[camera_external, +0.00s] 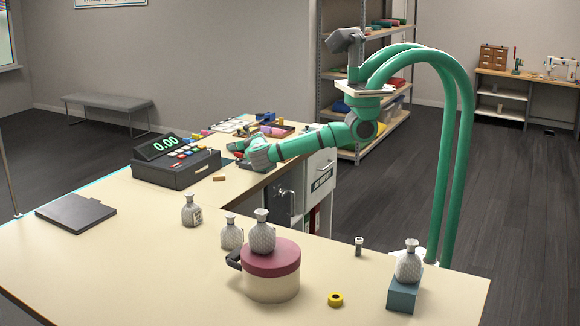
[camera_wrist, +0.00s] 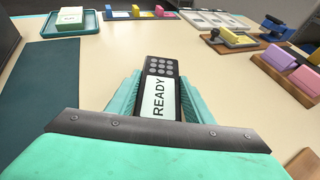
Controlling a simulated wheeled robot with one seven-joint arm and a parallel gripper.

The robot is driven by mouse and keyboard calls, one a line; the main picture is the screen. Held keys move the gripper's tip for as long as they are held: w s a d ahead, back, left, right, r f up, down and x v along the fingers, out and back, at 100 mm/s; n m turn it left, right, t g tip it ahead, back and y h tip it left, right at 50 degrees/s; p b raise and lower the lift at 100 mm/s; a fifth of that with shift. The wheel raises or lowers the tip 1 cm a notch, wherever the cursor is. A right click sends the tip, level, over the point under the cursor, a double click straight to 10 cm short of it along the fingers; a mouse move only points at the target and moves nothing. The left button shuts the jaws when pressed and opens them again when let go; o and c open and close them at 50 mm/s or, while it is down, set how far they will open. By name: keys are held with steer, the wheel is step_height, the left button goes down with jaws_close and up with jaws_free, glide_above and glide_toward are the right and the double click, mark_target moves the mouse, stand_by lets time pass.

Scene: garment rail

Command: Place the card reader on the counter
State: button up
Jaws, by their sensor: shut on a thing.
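The card reader (camera_wrist: 162,72) is dark, with a keypad and a pale screen that reads READY. It sits between the two green fingers of my gripper (camera_wrist: 161,100) in the wrist view, and the gripper is shut on it. In the external view my gripper (camera_external: 236,150) is low over the far part of the beige counter (camera_external: 150,240), just right of the cash register (camera_external: 176,165). The reader is too small to make out there. I cannot tell whether it touches the counter. The bare counter (camera_wrist: 225,80) also shows around the reader in the wrist view.
A dark mat (camera_wrist: 40,82) lies left of the reader. A green tray (camera_wrist: 70,30), coloured blocks and stamps (camera_wrist: 228,38) stand around the far edges. Patterned bottles (camera_external: 191,210) and a round box (camera_external: 270,280) stand on the near counter. The counter directly around the reader is clear.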

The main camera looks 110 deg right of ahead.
steer(key=o, duration=1.2)
steer(key=shift+f, duration=0.15)
steer(key=shift+a+r, duration=0.2)
steer(key=shift+r, duration=0.05)
steer(key=v, duration=1.1)
steer(key=shift+s+a, duration=0.15)
steer(key=shift+a, duration=0.15)
steer(key=shift+s, duration=0.1)
